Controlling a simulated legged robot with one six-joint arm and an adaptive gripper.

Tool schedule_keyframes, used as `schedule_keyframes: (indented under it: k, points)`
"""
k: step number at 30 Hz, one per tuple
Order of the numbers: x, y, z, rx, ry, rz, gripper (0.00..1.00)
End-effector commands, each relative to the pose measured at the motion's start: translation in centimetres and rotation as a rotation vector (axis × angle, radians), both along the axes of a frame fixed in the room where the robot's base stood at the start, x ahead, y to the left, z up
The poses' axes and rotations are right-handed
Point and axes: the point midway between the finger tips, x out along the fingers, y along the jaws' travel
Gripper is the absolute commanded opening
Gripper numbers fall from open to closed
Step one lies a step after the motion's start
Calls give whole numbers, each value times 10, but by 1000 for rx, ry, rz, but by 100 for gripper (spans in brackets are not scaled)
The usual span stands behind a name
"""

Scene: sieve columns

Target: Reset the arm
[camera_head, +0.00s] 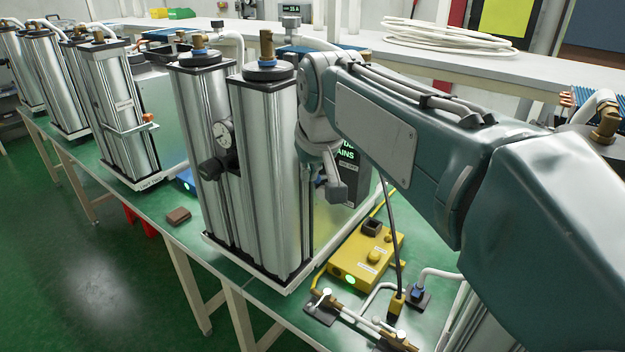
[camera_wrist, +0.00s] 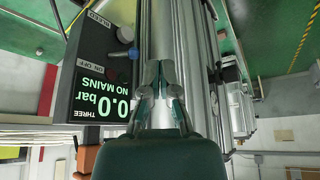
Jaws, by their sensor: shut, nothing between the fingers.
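My arm (camera_head: 385,125) reaches in from the right in the head view, its wrist bent down beside the nearest pair of silver sieve columns (camera_head: 265,170). In the wrist view my gripper (camera_wrist: 160,75) is shut and empty, its fingertips close together. A silver column (camera_wrist: 155,28) stands beyond the fingertips; whether they touch it I cannot tell. A dark control box (camera_wrist: 97,85) with a green display reading "0.0 bar NO MAINS" and "THREE" is left of the gripper, upside down in this view. In the head view my arm hides part of this box (camera_head: 347,158).
A yellow box (camera_head: 367,257) with a green light, cables and pipe fittings (camera_head: 335,304) lies on the green bench below my arm. More columns (camera_head: 113,105) stand at the left. A white shelf (camera_head: 455,65) with a coiled hose runs behind. Open floor (camera_head: 95,270) is at lower left.

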Motion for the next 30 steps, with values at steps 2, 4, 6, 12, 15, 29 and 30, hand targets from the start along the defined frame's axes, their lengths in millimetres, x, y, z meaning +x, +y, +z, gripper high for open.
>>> schedule_keyframes:
  k: [2,4,6,12,15,29,30]
  points:
    - [0,0,1,0,0,0,0]
    - [0,-1,1,0,0,-1,0]
    - [0,-1,1,1,-1,-1,0]
    - [-9,-14,0,2,-3,-20,0]
    - [-31,-42,-4,3,-9,-61,0]
    - [-174,-159,-86,7,-31,-304,0]
    - [-184,-164,-95,7,-32,-321,0]
